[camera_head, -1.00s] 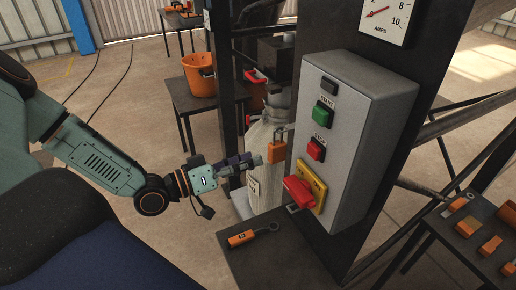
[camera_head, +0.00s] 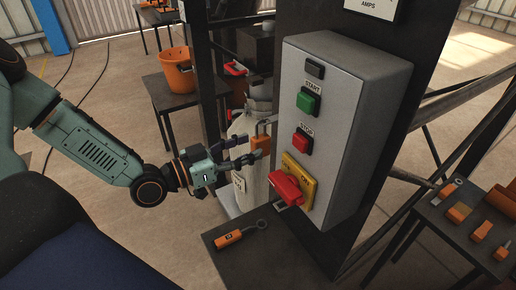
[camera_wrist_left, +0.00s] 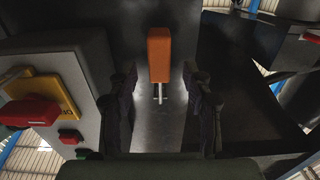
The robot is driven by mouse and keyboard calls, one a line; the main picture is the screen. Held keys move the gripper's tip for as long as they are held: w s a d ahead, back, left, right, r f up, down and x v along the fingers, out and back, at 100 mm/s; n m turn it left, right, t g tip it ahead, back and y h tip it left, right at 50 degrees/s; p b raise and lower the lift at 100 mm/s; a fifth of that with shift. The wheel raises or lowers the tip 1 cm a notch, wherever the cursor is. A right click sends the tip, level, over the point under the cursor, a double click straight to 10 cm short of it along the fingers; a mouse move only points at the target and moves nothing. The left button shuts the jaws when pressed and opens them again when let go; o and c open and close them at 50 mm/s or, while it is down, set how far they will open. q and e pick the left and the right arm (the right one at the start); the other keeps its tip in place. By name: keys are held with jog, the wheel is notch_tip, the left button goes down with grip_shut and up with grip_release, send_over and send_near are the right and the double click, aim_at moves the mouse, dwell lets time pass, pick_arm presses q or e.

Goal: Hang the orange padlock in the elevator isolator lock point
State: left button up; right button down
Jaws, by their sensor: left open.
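The orange padlock (camera_head: 261,145) hangs upright with its metal shackle on top, left of the grey control box; what holds it up is unclear. My left gripper (camera_head: 249,150) is open, with its fingertips close to the padlock's left side. In the left wrist view the padlock (camera_wrist_left: 159,55) lies ahead, between the lines of the two spread fingers (camera_wrist_left: 162,95); contact cannot be told. The isolator on the box has a yellow plate (camera_head: 308,188) and a red handle (camera_head: 286,186). A small metal loop (camera_head: 281,207) shows below the handle. My right gripper is not in view.
The grey control box (camera_head: 340,130) carries green and red buttons. A dark table (camera_head: 270,258) below it holds an orange tag with a ring (camera_head: 229,239). An orange bucket (camera_head: 175,70) stands behind. Another table (camera_head: 440,235) with orange items is at right.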

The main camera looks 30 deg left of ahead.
aim_at(253, 145)
pick_arm(q)
jog(key=shift+w+d+b, duration=0.6)
jog(key=shift+d, duration=0.1)
jog(key=shift+w+d+r, duration=0.1)
jog(key=shift+w, duration=0.2)
jog(key=shift+w+d+b, duration=0.1)
jog(key=shift+w+b, duration=0.4)
jog(key=shift+w, duration=0.15)
jog(key=shift+w+d, duration=0.15)
jog(key=shift+w, duration=0.1)
jog(key=shift+w+d, duration=0.1)
jog(key=shift+d, duration=0.1)
jog(key=shift+r, duration=0.1)
jog(key=shift+a, duration=0.15)
jog(key=shift+c, duration=0.2)
